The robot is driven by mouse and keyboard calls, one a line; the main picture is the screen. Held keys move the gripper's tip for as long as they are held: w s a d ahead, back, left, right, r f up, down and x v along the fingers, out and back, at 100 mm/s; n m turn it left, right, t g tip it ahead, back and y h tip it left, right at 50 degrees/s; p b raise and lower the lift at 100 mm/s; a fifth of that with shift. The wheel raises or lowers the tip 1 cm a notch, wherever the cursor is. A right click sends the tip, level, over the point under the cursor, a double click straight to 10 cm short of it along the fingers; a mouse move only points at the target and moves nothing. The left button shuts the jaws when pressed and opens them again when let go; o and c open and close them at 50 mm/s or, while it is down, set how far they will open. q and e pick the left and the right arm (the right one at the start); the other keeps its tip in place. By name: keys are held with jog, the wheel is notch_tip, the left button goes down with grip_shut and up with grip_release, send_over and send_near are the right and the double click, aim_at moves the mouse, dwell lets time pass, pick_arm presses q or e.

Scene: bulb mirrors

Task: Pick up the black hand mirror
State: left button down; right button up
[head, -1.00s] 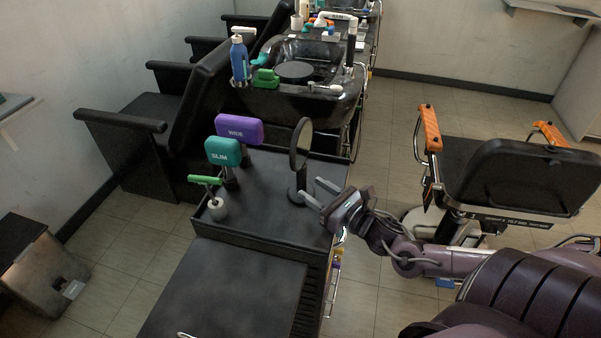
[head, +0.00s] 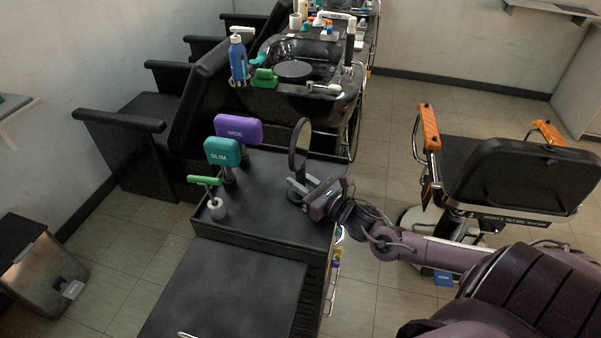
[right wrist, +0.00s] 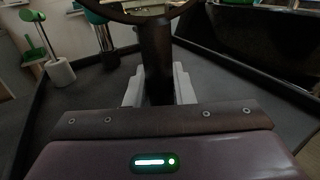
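The black hand mirror (head: 300,146) stands upright on the black trolley top (head: 266,205), its round head seen nearly edge-on in the head view. In the right wrist view its dark handle (right wrist: 156,62) rises between the two grey fingers, with the lower rim of the round head at the top edge. My right gripper (head: 300,186) is around the handle low down, one finger on each side. The fingers are close to the handle; whether they touch it is not clear. The mirror's base is mostly hidden by the gripper. My left gripper is not in view.
A purple "WIDE" brush (head: 239,128), a teal "SLIM" brush (head: 222,151) and a green-handled tool in a white holder (head: 217,207) stand left of the mirror. A black basin (head: 335,100) is behind. The trolley's front top is mostly clear.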

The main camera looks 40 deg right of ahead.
grip_shut()
jog(key=shift+r, duration=0.1)
